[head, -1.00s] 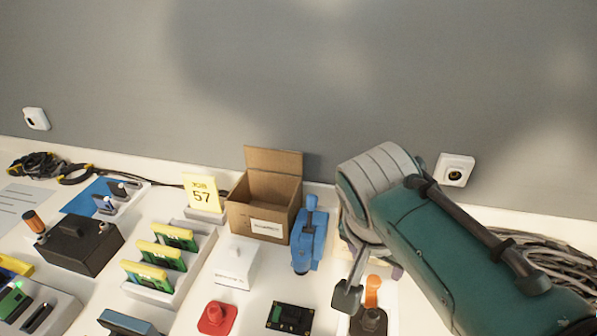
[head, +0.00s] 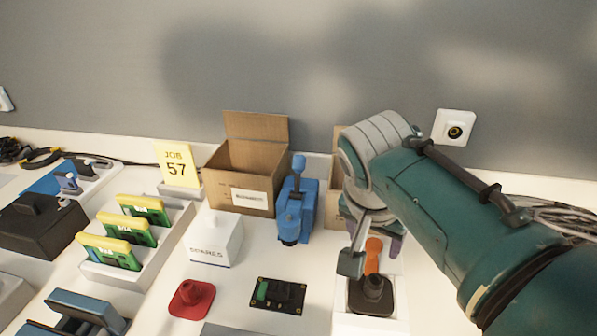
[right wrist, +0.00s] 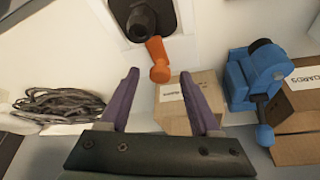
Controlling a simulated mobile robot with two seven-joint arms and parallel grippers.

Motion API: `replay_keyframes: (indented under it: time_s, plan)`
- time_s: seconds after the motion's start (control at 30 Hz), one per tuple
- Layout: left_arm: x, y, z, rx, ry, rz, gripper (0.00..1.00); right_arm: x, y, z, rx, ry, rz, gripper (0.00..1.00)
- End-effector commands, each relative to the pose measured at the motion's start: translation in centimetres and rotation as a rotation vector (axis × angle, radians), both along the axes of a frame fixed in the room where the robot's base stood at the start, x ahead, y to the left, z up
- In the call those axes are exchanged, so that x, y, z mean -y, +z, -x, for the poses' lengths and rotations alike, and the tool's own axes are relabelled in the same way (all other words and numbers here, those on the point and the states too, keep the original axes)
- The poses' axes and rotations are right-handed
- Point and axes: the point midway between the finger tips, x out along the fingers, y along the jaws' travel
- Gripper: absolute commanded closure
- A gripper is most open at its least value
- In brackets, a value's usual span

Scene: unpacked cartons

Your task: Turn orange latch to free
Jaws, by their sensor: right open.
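The orange latch (head: 373,255) is a short handle on a dark knob with a square dark base (head: 371,296), set on a white plate at the right of the bench. In the right wrist view the orange latch (right wrist: 157,56) slants from the dark knob, its rounded end between the purple fingertips in the picture. My right gripper (right wrist: 160,75) is open, with one finger on each side of that end. No contact shows. In the head view my right gripper (head: 374,250) is at the latch, partly hidden by its wrist. My left gripper is not in view.
A blue clamp-like device (head: 296,205) and an open carton (head: 246,180) stand left of my right arm. Another carton (head: 335,200) is partly behind the wrist. Cables (right wrist: 60,104) are coiled nearby.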

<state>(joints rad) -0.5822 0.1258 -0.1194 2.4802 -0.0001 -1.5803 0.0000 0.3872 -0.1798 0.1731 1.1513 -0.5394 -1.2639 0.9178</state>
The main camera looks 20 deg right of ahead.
Motion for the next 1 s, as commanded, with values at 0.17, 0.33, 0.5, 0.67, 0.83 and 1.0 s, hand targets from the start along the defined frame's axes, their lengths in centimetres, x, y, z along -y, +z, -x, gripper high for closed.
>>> replay_keyframes:
  time_s: [0.17, 0.33, 0.5, 0.67, 0.83, 1.0]
  plan:
    - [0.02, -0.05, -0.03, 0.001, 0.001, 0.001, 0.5, 0.06, -0.02, -0.04, 0.0, 0.0, 0.0, 0.36]
    - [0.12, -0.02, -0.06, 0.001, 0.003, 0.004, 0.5, 0.05, -0.02, -0.04, 0.0, 0.0, 0.0, 0.46]
    - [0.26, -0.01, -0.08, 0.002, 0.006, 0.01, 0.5, 0.04, -0.02, -0.03, 0.0, 0.0, 0.0, 0.65]
    - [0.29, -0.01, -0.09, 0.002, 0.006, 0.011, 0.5, 0.04, -0.03, -0.02, 0.0, 0.0, 0.0, 0.83]
    - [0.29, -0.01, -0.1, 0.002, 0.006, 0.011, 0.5, 0.04, -0.03, -0.02, 0.0, 0.001, 0.0, 1.0]
    - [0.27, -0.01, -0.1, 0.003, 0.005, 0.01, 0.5, 0.04, -0.04, -0.01, 0.0, 0.001, 0.0, 1.0]
